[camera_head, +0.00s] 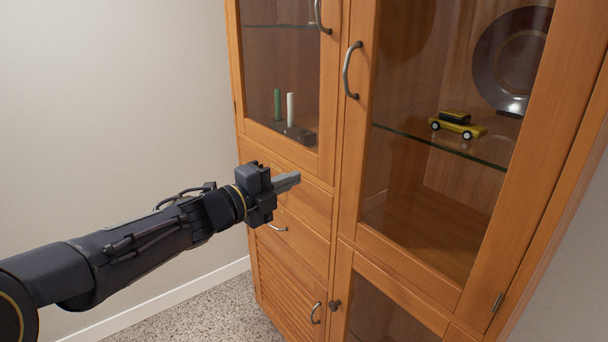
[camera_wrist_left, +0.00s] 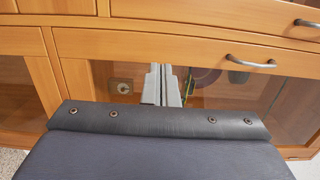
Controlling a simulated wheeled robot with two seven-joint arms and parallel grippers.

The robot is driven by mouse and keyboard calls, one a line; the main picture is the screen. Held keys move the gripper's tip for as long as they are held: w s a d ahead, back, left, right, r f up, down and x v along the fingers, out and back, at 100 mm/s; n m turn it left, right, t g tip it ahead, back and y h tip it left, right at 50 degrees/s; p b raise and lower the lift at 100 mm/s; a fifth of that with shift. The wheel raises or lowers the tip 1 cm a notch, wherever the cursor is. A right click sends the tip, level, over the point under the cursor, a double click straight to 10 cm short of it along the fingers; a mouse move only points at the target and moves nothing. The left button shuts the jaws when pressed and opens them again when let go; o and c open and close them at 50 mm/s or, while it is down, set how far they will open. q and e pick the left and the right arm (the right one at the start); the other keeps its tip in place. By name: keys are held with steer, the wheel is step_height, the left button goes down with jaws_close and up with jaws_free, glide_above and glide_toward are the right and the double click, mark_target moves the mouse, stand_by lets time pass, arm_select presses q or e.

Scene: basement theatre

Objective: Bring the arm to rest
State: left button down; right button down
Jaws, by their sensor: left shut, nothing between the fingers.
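My left gripper (camera_head: 287,181) reaches in from the left in the head view, stretched out in front of the wooden cabinet (camera_head: 338,200). Its grey fingers are together and hold nothing. They point to the right, in front of the cabinet's drawer area; whether they touch the wood cannot be told. My right gripper is not in view.
Cabinet doors look closed, with metal handles (camera_head: 350,70) standing out. Behind glass are a yellow toy car (camera_head: 457,125), a dark round plate (camera_head: 513,60), and green (camera_head: 278,104) and white (camera_head: 291,109) sticks. A plain wall (camera_head: 110,110) and speckled floor (camera_head: 215,312) are at left.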

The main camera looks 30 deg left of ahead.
arm_select(q)
steer(key=s+a+f+n+g+y+p, duration=0.3)
steer(key=s+n+y, duration=0.5)
steer(key=n, duration=0.8)
steer(key=s+d+f+n+g+h+p, duration=0.1)
steer(key=s+d+f+n+g+h, duration=0.2)
steer(key=s+d, duration=0.4)
steer(key=s+d+f+n+g+h+p, duration=0.2)
steer(key=s+d+f+n+g+h, duration=0.1)
steer(key=s+d+f, duration=0.4)
steer(key=s+d+n+g, duration=0.1)
steer(key=s+g, duration=0.1)
steer(key=shift+s+d+f+g, duration=0.15)
steer(key=shift+s+d+g, duration=0.05)
steer(key=shift+s+g, duration=0.1)
steer(key=shift+w, duration=0.1)
